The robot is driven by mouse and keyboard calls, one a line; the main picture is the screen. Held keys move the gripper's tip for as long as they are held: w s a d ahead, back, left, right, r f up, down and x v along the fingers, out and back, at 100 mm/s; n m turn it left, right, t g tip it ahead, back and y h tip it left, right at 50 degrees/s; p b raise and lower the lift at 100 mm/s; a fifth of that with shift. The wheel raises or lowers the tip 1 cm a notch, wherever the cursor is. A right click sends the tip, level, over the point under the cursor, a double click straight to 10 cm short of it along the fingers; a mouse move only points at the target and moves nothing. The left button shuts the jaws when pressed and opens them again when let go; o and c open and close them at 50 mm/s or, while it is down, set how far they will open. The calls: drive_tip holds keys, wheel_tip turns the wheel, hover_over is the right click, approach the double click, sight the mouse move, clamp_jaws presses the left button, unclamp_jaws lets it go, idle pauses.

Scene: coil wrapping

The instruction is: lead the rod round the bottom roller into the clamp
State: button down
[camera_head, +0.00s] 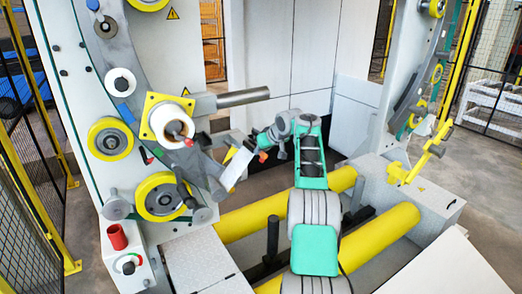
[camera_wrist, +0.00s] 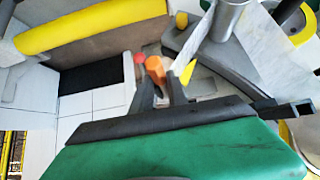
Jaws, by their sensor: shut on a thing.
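My gripper (camera_head: 257,146) is at the machine's left column, right of the curved grey arm. In the wrist view its dark fingers (camera_wrist: 163,88) are shut on an orange rod (camera_wrist: 155,70). A red tip (camera_wrist: 140,58) shows beside the rod. In the head view only a small red-orange end (camera_head: 263,157) shows at the gripper. A pale sheet of film (camera_head: 236,169) hangs left of the gripper; it also shows in the wrist view (camera_wrist: 238,62). A yellow roller (camera_head: 160,197), apparently the bottom roller, sits lower left, apart from the gripper. I cannot tell which part is the clamp.
A horizontal grey cylinder (camera_head: 240,97) sticks out above the gripper. Long yellow rollers (camera_head: 262,212) lie below my arm. A yellow bracket (camera_head: 425,158) stands on the right block. Floor is open behind.

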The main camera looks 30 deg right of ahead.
drive_tip(key=c, duration=1.2)
unclamp_jaws()
drive_tip(key=b+v, duration=0.2)
drive_tip(key=v, duration=0.6)
drive_tip(key=s+a+r+g+b, duration=0.1)
drive_tip(key=s+a, duration=0.3)
drive_tip(key=a, duration=0.7)
drive_tip(key=s+a+r+g, duration=0.1)
drive_tip(key=s+a, duration=0.2)
drive_tip(key=a, duration=0.8)
drive_tip(key=s+a+f, duration=0.4)
drive_tip(key=s+f, duration=0.1)
drive_tip(key=s, duration=0.4)
drive_tip(key=s+a+f+g+b, duration=0.1)
drive_tip(key=s+a+f, duration=0.3)
drive_tip(key=s, duration=0.5)
drive_tip(key=s+a+f+g, duration=0.1)
drive_tip(key=s+a+f, duration=0.3)
drive_tip(key=s, duration=0.5)
wheel_tip(320, 180, down, 2)
drive_tip(key=shift+s+a+f, duration=0.25)
drive_tip(key=shift+a, duration=0.15)
